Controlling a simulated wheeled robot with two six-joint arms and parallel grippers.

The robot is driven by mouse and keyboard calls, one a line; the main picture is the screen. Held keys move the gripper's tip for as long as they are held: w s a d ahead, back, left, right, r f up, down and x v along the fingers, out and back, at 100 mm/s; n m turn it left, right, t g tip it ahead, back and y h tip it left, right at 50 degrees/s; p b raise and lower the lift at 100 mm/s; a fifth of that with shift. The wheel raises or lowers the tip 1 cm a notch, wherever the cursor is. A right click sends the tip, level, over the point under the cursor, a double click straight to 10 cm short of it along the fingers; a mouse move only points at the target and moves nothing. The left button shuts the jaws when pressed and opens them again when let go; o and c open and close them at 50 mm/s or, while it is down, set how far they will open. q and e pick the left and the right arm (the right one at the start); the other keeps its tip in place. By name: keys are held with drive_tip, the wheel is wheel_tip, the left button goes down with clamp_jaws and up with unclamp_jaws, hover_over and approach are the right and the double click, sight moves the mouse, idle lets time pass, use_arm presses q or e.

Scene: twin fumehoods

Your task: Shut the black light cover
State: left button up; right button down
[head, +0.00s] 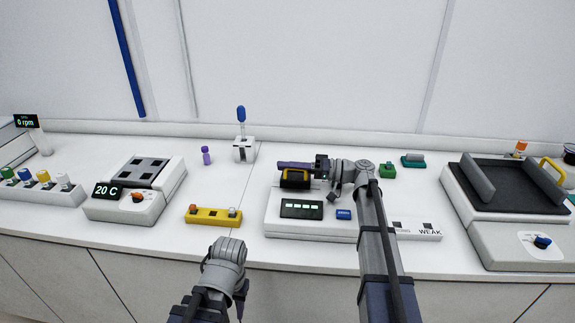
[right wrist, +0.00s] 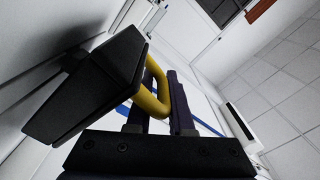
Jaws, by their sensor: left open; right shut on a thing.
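The black light cover (head: 291,184) is at the back of the white instrument with the lit green display (head: 302,209). Its yellow handle (head: 300,174) shows under my right gripper (head: 296,166). In the right wrist view the black cover (right wrist: 85,88) is large at the left, and its yellow handle (right wrist: 156,88) lies between my right fingers, which are shut on it. The arm and fingers partly hide the cover, so how far it is tilted is hard to tell. My left gripper (head: 226,256) is empty over the counter's front edge, apart from the cover, its fingers mostly hidden.
A blue-handled lever (head: 243,148) stands behind. A green block (head: 388,171) and a shaker (head: 520,188) are to the right. Bare counter lies between the rack and the instrument.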

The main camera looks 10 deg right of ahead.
drive_tip(key=shift+s+a+f, duration=0.1)
drive_tip(key=shift+s, duration=0.1)
idle(0.3)
drive_tip(key=c, duration=0.9)
unclamp_jaws()
drive_tip(key=shift+s, duration=0.1)
drive_tip(key=shift+d, duration=0.45)
drive_tip(key=shift+v, duration=3.5)
drive_tip(key=shift+s, duration=0.1)
